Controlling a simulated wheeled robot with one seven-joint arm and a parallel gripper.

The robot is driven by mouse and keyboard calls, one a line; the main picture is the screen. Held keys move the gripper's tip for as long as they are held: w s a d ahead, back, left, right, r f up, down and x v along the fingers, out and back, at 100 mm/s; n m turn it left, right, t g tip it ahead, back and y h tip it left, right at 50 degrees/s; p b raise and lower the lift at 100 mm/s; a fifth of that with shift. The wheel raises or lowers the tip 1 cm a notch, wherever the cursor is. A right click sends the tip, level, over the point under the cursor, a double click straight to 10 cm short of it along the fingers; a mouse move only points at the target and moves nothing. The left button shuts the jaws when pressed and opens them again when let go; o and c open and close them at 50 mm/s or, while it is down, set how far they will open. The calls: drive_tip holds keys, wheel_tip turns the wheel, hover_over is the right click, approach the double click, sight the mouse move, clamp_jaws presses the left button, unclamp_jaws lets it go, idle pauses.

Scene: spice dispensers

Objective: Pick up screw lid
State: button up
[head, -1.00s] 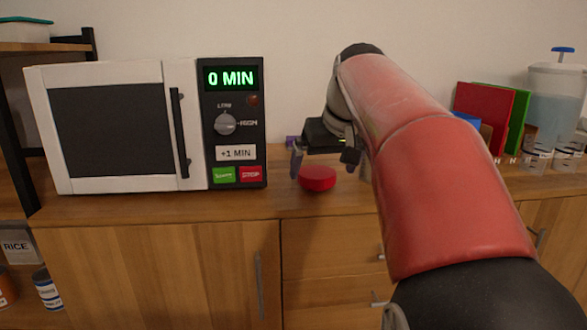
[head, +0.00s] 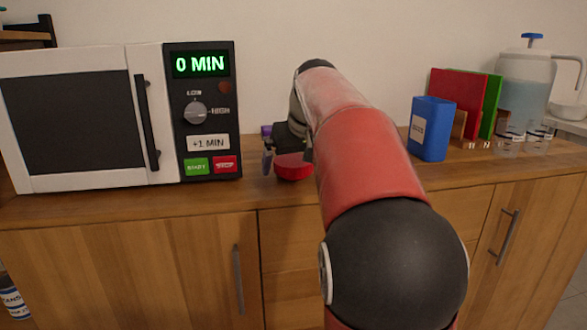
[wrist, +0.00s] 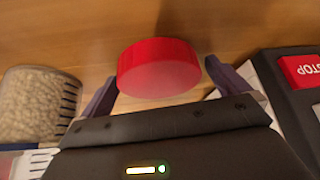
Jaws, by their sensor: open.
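The red round screw lid (head: 293,167) lies on the wooden counter to the right of the microwave. In the wrist view the lid (wrist: 158,68) is ahead of my gripper, in line with the space between the fingertips. My gripper (head: 286,157) is open and reaches down at the lid, with one finger visible to the lid's left in the head view. In the wrist view both fingers of my gripper (wrist: 160,84) stand apart on either side of the lid's near part. I cannot tell whether they touch it.
The microwave (head: 75,112) stands close on the left of my gripper. A jar of pale grains (wrist: 36,105) shows at the wrist view's left. A blue box (head: 431,128), red and green boards (head: 457,103) and a water pitcher (head: 524,88) stand to the right. Bare counter (head: 470,172) lies in front of them.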

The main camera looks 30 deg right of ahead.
drive_tip(key=c, duration=0.9)
drive_tip(key=shift+c, duration=0.2)
